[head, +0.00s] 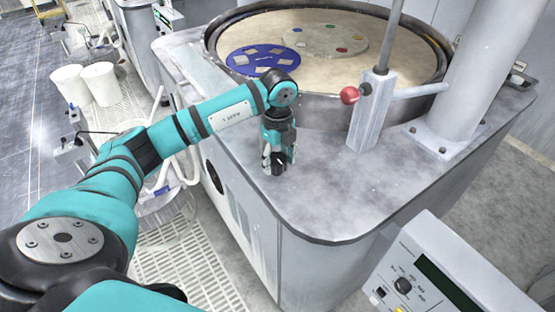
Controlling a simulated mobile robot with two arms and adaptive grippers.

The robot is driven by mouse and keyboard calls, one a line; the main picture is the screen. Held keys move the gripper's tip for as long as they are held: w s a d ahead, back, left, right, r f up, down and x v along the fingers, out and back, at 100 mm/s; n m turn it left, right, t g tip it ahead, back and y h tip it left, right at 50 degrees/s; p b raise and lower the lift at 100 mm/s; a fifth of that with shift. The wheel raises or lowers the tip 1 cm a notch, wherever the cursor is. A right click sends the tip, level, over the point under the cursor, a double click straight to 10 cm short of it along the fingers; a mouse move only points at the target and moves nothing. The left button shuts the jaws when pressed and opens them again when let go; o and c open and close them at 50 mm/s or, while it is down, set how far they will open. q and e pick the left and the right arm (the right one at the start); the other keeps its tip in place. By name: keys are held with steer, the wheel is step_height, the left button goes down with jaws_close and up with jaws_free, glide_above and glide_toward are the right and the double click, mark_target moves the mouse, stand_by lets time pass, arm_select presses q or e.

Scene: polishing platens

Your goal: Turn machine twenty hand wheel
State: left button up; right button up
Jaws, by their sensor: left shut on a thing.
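My left gripper (275,164) points down at the front left part of the grey machine top (330,195). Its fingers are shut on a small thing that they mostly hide. From its place on the machine it appears to be the hand wheel, but its rim and spokes cannot be made out. My left arm reaches in from the lower left. My right gripper is not in view. No machine number can be read.
A round basin (442,75) holds a blue disc (262,60) and a pale disc (325,41). A post with a red ball knob (349,95) stands right of my gripper. A control box (440,275) is at the lower right. White buckets (100,84) stand at left.

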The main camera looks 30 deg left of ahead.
mark_target(278, 158)
arm_select(q)
steer(key=shift+w+r+n, duration=0.1)
steer(key=shift+r+n, duration=0.05)
steer(key=shift+n, duration=0.15)
steer(key=o, duration=1.2)
step_height(278, 158, up, 12)
steer(key=shift+f, duration=0.1)
